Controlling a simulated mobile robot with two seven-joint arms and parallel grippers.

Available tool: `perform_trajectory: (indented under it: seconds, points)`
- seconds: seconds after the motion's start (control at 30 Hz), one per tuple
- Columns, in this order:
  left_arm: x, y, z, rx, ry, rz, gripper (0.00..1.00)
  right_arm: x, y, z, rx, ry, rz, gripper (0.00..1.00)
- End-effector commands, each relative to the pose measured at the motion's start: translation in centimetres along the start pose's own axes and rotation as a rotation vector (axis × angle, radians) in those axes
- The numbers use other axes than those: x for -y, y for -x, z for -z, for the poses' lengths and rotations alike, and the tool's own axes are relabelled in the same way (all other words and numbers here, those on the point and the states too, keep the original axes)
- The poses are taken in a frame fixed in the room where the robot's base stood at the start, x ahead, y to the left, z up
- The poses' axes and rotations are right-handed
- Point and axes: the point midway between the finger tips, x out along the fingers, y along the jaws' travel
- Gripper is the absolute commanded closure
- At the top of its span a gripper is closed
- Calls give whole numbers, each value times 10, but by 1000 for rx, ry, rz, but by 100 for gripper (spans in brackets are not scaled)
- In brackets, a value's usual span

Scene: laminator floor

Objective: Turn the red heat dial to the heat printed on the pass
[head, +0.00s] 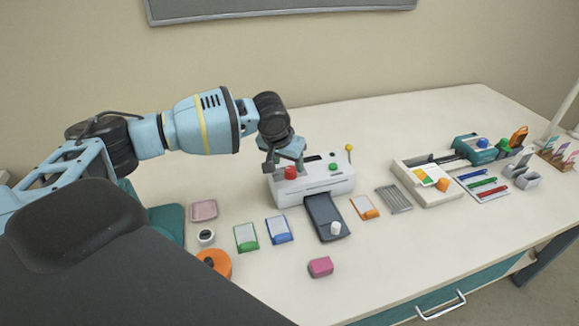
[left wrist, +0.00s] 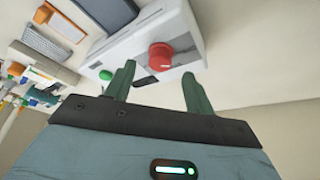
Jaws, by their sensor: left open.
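The red heat dial (head: 291,173) sits on top of the white laminator (head: 318,187), at its left end. My left gripper (head: 284,158) is just above the dial, pointing down. In the left wrist view, the red dial (left wrist: 160,57) shows beyond the gap between the two green fingers of the open left gripper (left wrist: 158,72). The fingers look apart from the dial. The dial's scale cannot be read. I cannot tell which item is the pass, and no printed heat is legible. My right gripper is not in view.
A green button (head: 333,167) and a yellow-knobbed lever (head: 349,149) are on the laminator. A dark tray (head: 322,211) extends from its front. Green (head: 246,238), blue (head: 278,230) and orange (head: 364,207) packs lie nearby. A pink block (head: 320,267) lies in front.

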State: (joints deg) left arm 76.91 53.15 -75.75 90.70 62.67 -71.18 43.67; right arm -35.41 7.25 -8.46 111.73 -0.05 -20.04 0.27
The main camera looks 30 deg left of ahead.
Motion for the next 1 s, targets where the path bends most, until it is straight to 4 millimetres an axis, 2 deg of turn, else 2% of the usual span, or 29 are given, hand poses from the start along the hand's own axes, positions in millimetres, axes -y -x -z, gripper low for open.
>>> perform_trajectory:
  seconds: [0.1,0.23,0.6,0.93,1.0]
  points:
    - [0,-16,0,0,0,1,46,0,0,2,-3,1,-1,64]
    - [0,-28,1,-1,-1,0,46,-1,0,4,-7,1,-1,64]
    - [0,-34,0,-1,-1,0,46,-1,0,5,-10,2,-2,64]
    - [0,-34,0,-1,-1,1,88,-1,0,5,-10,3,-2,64]
    - [0,-34,0,-1,-1,1,90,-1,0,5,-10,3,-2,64]
